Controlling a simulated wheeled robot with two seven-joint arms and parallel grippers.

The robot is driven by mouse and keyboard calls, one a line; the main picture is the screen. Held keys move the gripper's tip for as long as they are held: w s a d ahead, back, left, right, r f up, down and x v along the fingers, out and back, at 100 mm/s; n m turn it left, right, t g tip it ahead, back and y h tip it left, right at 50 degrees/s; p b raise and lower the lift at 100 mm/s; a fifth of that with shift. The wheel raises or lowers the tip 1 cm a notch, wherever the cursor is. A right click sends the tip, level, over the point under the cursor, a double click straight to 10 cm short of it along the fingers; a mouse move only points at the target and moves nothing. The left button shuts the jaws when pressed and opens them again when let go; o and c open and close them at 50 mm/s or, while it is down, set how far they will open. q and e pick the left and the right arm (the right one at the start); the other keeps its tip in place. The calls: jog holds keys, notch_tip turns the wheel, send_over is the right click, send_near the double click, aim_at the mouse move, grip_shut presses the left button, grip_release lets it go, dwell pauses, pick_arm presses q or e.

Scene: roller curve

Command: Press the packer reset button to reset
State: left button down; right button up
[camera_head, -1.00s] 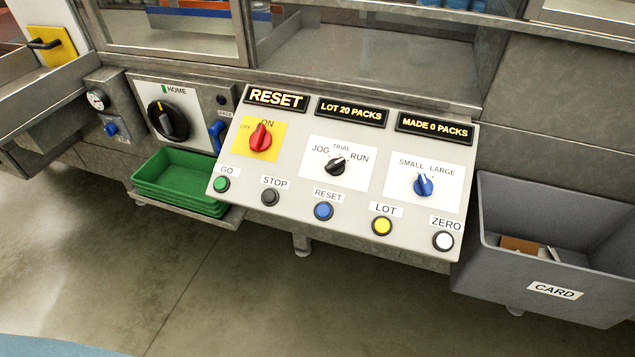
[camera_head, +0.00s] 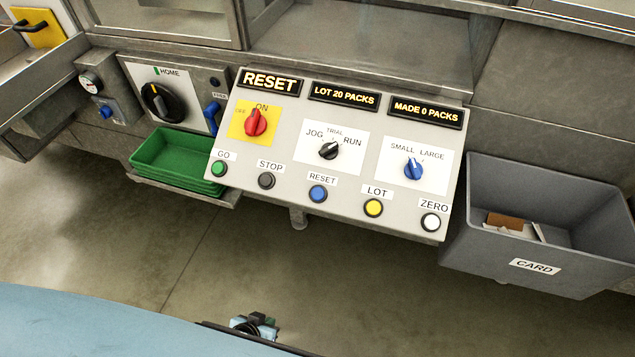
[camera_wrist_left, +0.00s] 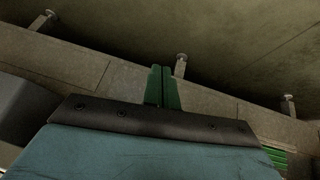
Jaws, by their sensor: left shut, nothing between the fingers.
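The blue reset button (camera_head: 318,194) sits under a RESET label in the bottom row of the sloped pale control panel (camera_head: 285,166), between the grey stop button (camera_head: 266,181) and the yellow lot button (camera_head: 373,208). A lit display (camera_head: 270,82) at the panel's top left reads RESET. My left gripper's green fingers (camera_wrist_left: 163,88) are together and empty in the left wrist view, with floor and machine framing beyond them. In the head view, part of my left arm shows at the bottom, well below the panel and apart from the button. My right gripper is not in view.
A red switch (camera_head: 256,122) points to ON. A black selector (camera_head: 329,150) and a blue selector (camera_head: 413,169) sit beside it. Green trays (camera_head: 180,155) stand left of the panel. A grey CARD bin (camera_head: 490,250) hangs at right. Open floor lies in front.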

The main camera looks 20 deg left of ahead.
aim_at(312, 196)
pick_arm(q)
jog(key=w+d+r+n+t+p, duration=0.1)
jog(key=w+r, duration=0.5)
jog(key=r, duration=0.6)
jog(key=w+d+r+n+t+h+p, duration=0.1)
jog(key=w+d+r+t+p, duration=0.2)
jog(key=r, duration=0.9)
jog(key=w+d+r+n+t+h+p, duration=0.1)
jog(key=w+d+r+n+t+p, duration=0.1)
jog(key=w+r, duration=0.8)
notch_tip(312, 196, up, 3)
jog(key=shift+f+t+p, duration=0.2)
jog(key=shift+t+p, duration=0.45)
jog(key=shift+t, duration=0.45)
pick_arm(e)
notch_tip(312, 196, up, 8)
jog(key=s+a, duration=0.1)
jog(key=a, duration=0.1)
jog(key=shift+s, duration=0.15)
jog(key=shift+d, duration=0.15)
